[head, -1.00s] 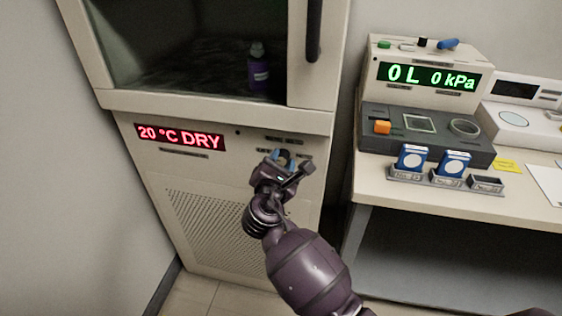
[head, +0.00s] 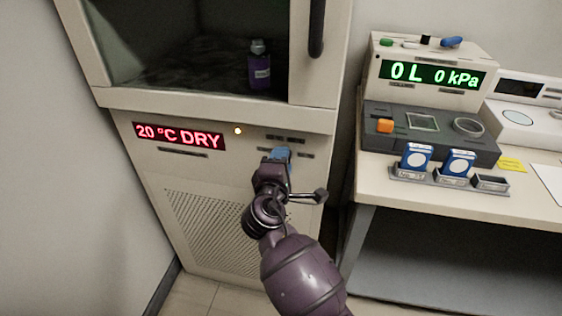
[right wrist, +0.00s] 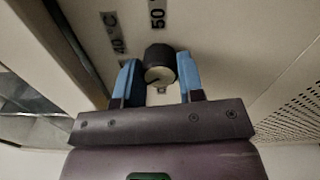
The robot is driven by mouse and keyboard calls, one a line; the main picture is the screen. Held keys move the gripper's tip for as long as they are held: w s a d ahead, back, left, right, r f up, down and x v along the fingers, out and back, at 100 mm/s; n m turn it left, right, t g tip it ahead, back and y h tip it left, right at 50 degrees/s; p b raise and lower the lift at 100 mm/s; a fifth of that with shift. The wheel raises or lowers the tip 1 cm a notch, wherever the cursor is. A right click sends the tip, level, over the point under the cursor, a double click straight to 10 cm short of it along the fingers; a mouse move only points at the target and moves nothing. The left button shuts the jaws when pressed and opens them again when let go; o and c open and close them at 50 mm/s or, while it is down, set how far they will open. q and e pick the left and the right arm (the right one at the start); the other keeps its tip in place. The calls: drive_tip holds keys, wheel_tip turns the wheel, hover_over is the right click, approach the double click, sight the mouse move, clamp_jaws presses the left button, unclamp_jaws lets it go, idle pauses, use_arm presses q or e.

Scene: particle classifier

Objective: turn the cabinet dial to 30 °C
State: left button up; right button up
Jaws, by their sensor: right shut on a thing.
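The cabinet (head: 235,170) has a beige front panel with a red display (head: 179,135) reading "20 °C DRY". A small amber light (head: 238,131) glows to the right of the display. My right gripper (head: 279,154) is at the panel and covers the dial in the head view. Labels "40 °C" and "50" show near the dial. My left gripper is not in view.
Above the panel, a purple bottle (head: 259,68) stands inside the cabinet behind a door with a dark handle (head: 316,28). To the right, a table (head: 365,184) carries a device with a green display (head: 431,73) and small blue-and-white boxes (head: 415,157).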

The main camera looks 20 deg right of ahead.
drive_tip(key=shift+m, duration=0.6)
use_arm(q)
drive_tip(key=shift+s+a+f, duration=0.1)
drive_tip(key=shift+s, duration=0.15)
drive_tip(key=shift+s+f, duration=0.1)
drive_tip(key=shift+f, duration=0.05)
use_arm(e)
drive_tip(key=o, duration=0.9)
